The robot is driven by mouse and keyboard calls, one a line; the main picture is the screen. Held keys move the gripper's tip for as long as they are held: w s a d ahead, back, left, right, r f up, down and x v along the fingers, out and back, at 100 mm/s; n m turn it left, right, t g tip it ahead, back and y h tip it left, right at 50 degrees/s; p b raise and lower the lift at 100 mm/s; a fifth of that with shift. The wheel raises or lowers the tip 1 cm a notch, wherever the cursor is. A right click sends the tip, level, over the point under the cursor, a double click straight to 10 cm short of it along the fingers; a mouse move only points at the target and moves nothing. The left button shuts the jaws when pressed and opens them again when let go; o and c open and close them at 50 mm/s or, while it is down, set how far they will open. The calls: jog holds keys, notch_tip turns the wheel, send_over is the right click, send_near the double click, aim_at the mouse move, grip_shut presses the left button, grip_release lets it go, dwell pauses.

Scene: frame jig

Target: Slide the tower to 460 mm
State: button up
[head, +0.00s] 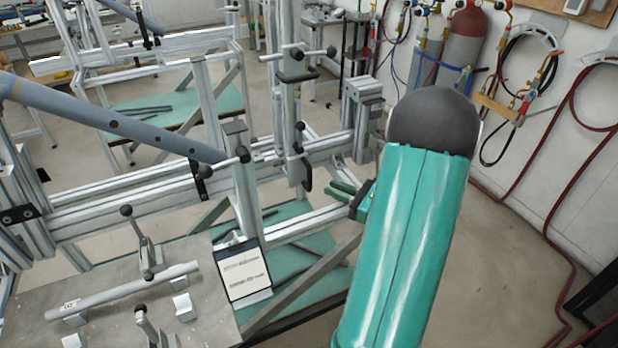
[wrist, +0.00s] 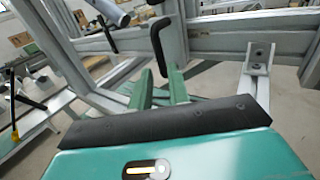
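The tower (head: 294,125) is an upright aluminium profile on the horizontal rail (head: 330,147), with clamps and dark knobs up its length. A black lever (head: 307,174) hangs low on its side. In the wrist view the bent black lever (wrist: 160,42) hangs just ahead of my fingers, its lower end close to the gap between their tips. I cannot tell whether they touch. My gripper (head: 343,190) has two green fingers standing apart with nothing clearly held; it also shows in the wrist view (wrist: 161,74). My forearm hides part of the jig's right side. No scale reading is legible.
A grey tube (head: 110,118) slopes across the left to another post (head: 240,190). A white card (head: 243,270) with unreadable print stands by a grey bench plate (head: 110,310) with toggle clamps. Gas cylinders (head: 463,50) and hoses line the right wall. Floor at right is mostly clear.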

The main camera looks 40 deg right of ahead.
aim_at(310, 187)
jog(key=x, duration=0.8)
jog(key=shift+w+a, duration=0.1)
grip_shut()
